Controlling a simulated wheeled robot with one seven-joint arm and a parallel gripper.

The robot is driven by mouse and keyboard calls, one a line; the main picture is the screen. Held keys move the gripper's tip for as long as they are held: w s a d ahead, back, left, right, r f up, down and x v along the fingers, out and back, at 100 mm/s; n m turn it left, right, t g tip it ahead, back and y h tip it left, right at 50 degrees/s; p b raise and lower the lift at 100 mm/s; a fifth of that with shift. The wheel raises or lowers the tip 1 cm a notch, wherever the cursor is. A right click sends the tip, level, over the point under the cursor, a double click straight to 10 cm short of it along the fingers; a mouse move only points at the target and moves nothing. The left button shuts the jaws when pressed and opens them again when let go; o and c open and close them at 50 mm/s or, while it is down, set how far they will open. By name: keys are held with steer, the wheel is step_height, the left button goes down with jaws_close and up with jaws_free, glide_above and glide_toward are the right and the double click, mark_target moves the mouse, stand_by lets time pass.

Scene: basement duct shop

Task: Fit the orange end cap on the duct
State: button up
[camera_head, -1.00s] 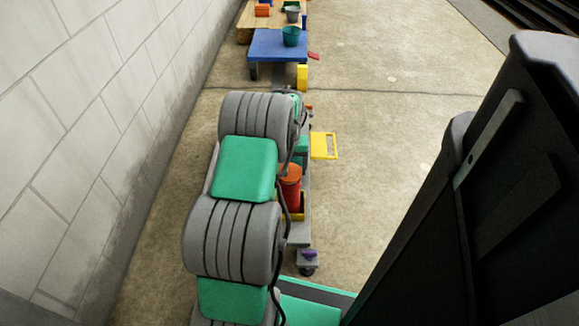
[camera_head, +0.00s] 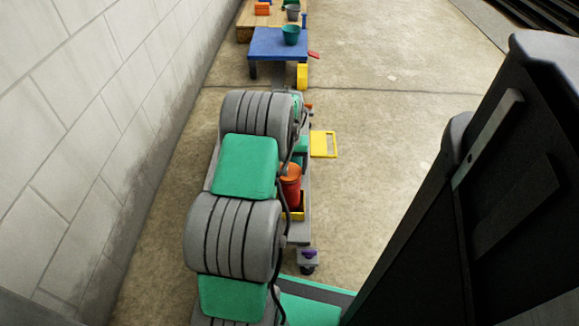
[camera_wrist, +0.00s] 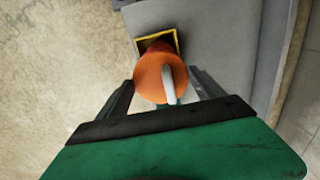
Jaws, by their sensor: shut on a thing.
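The orange end cap (camera_wrist: 158,82) is a round orange disc with a pale grey curved handle in the wrist view. My gripper (camera_wrist: 162,80) has one dark finger on each side and is shut on it. A red body (camera_wrist: 157,47) shows behind the cap, over a yellow-edged box. I cannot tell whether cap and red body are one piece. In the head view the orange top (camera_head: 291,172) and red body show beside my arm, slightly tilted, above a yellow tray (camera_head: 294,215). My arm hides the gripper there. I cannot make out the duct for certain.
A block wall (camera_head: 90,120) runs along the left. Farther off stand a blue table (camera_head: 275,44) with a green bucket (camera_head: 291,35) and a wooden bench.

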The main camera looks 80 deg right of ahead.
mark_target(290, 172)
steer(key=shift+f, duration=0.35)
steer(key=o, duration=1.1)
step_height(290, 172, up, 11)
steer(key=p, duration=0.8)
